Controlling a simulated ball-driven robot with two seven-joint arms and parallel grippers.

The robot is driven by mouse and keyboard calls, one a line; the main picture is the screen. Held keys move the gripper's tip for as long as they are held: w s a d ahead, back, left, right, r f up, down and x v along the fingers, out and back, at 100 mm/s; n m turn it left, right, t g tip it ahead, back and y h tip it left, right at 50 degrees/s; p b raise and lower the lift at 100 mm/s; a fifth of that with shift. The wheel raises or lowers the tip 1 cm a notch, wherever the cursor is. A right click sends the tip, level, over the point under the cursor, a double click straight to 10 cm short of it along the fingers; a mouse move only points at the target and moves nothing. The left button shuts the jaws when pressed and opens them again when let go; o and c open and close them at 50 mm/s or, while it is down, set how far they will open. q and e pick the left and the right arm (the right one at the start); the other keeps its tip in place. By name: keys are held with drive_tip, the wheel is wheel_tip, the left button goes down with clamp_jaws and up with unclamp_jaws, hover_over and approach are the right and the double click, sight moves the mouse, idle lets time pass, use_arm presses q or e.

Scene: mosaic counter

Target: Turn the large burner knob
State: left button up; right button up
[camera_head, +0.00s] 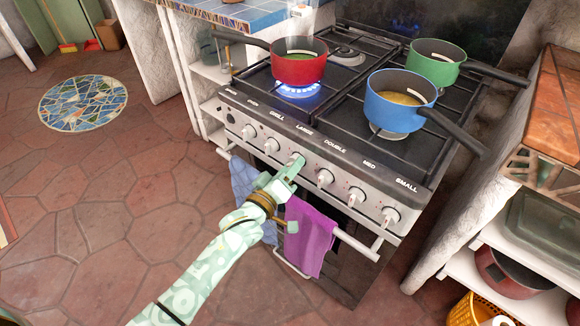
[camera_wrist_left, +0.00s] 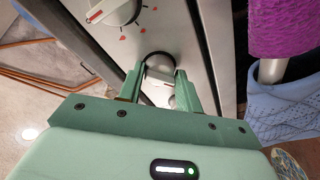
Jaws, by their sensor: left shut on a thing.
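The large burner knob (camera_head: 297,157) is a round silver knob on the stove's front panel, below the label "LARGE". My left gripper (camera_head: 290,169) reaches up to it and is shut on it. In the left wrist view the knob (camera_wrist_left: 159,66) sits between the two green fingers of my left gripper (camera_wrist_left: 160,84). The fingers hide part of the knob. A ring of blue flame (camera_head: 298,90) burns under the red pot (camera_head: 299,66). My right gripper shows in neither view.
Other knobs stand close on both sides, such as the double knob (camera_head: 325,178) and grill knob (camera_head: 271,145). A purple towel (camera_head: 312,235) and blue towel (camera_head: 245,188) hang from the rail below. Blue (camera_head: 398,112) and green (camera_head: 440,70) pots stand on the hob.

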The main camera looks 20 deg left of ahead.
use_arm(q)
drive_tip(key=shift+a+f+m+g+h+p, duration=0.15)
drive_tip(key=shift+m+h, duration=0.6)
drive_tip(key=shift+m, duration=4)
drive_tip(key=shift+m+g+h+p, duration=0.2)
drive_tip(key=shift+m+h, duration=0.6)
drive_tip(key=shift+m, duration=4)
drive_tip(key=shift+a+f+m+g+h+p, duration=0.15)
drive_tip(key=shift+m+h, duration=0.6)
drive_tip(key=shift+m, duration=4)
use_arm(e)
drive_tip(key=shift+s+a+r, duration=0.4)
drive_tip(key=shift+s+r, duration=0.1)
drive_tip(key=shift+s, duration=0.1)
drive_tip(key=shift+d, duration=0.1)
use_arm(q)
drive_tip(key=o, duration=0.9)
drive_tip(key=shift+r, duration=0.1)
drive_tip(key=shift+o, duration=0.2)
